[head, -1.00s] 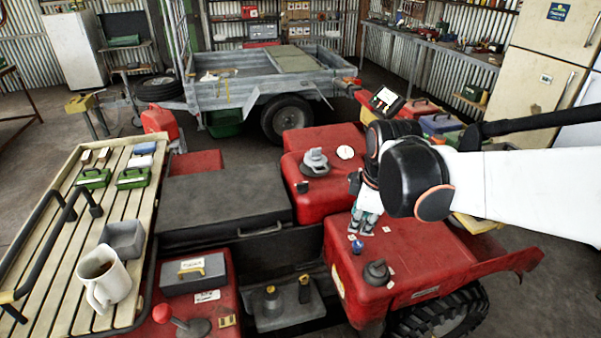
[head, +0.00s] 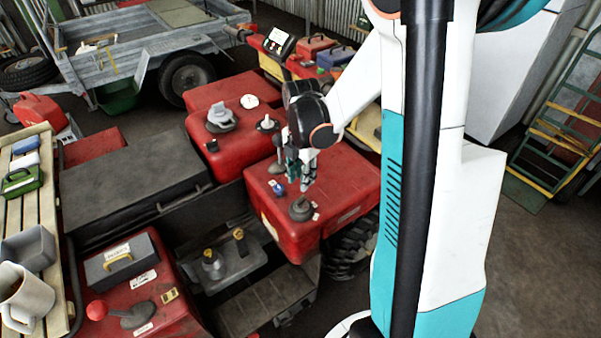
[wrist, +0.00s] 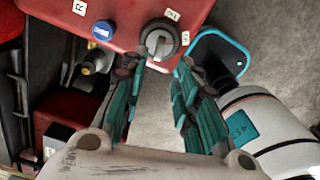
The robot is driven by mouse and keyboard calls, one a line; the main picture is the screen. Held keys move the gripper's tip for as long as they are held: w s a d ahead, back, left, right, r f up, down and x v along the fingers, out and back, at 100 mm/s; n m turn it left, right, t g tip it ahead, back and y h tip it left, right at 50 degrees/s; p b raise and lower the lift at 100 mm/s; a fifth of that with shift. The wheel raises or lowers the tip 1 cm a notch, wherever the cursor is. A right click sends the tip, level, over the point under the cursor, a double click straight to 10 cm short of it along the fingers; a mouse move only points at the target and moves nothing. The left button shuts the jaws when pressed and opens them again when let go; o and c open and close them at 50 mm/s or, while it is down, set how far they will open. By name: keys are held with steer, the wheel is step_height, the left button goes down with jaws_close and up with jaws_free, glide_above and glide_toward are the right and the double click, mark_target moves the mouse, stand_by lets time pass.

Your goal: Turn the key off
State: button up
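A dark round switch with a grey key-like knob (wrist: 158,43) sits on a red body panel in the wrist view, with small white labels beside it. In the head view the same switch (head: 301,209) is near the front corner of the red panel (head: 335,190). My gripper (wrist: 157,68) is open and empty, its teal fingers apart on either side of the line to the knob. The knob shows just beyond the fingertips; I cannot tell whether they touch it. In the head view my gripper (head: 301,180) points down just behind the switch.
A blue button (wrist: 103,31) sits left of the switch, and an "R" label (wrist: 80,7) is nearby. Yellow-topped knobs (head: 238,234) stand on a lower grey ledge.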

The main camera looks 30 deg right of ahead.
mark_target(301, 198)
steer(key=shift+f+b, duration=3.35)
steer(key=shift+f, duration=1.35)
jaws_close()
